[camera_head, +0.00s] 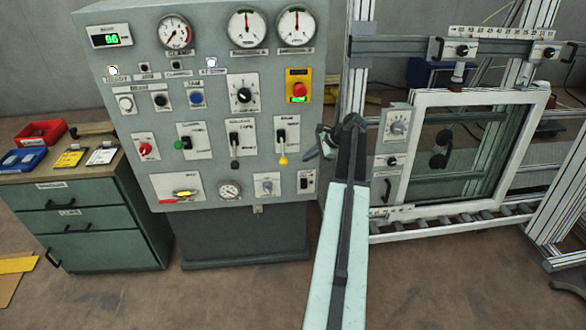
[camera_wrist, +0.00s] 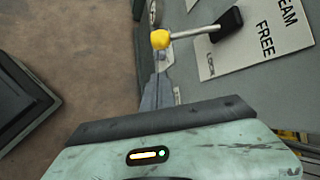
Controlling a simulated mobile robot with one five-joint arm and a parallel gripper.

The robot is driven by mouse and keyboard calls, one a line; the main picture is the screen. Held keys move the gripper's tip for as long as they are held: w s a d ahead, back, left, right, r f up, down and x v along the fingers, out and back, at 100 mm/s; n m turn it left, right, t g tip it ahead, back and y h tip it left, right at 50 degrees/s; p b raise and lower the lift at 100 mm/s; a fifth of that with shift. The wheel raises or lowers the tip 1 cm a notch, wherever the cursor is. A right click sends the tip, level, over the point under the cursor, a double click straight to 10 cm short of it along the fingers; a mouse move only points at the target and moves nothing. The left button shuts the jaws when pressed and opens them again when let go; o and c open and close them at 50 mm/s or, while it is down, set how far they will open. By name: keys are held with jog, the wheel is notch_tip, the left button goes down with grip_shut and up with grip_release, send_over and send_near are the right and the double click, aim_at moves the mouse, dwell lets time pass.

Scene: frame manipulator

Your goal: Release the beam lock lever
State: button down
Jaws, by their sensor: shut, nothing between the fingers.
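The beam lock lever has a yellow knob (camera_head: 283,160) and hangs down from its pale plate on the console in the head view. In the wrist view its yellow knob (camera_wrist: 160,39) sits on a pale rod from a black pivot, beside a plate (camera_wrist: 262,42) lettered "BEAM" and "FREE". My gripper (camera_head: 325,140) is right of the lever in the head view. In the wrist view my narrow gripper fingers (camera_wrist: 159,92) are shut and empty, pointing up the picture toward the knob. I cannot tell whether they touch it.
The grey console (camera_head: 215,100) carries several other levers, knobs and gauges close around the lever. A black-handled lever (camera_head: 235,150) is just to its left. A white window frame (camera_head: 530,98) in an aluminium rig stands at the right. A green drawer cabinet (camera_head: 85,215) stands at the left.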

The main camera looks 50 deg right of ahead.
aim_at(283, 152)
jog(key=shift+s+d+m, duration=0.2)
jog(key=shift+s+d, duration=0.1)
jog(key=shift+d, duration=0.2)
jog(key=shift+s+d+m, duration=0.2)
jog(key=shift+s+d, duration=0.1)
jog(key=shift+d, duration=0.2)
jog(key=b+x, duration=0.8)
jog(key=x, duration=0.3)
jog(key=r+p, duration=0.1)
jog(key=a+r+p, duration=0.2)
jog(key=r, duration=0.1)
jog(key=shift+a+p, duration=0.25)
jog(key=shift+p, duration=0.1)
jog(key=shift+f, duration=0.1)
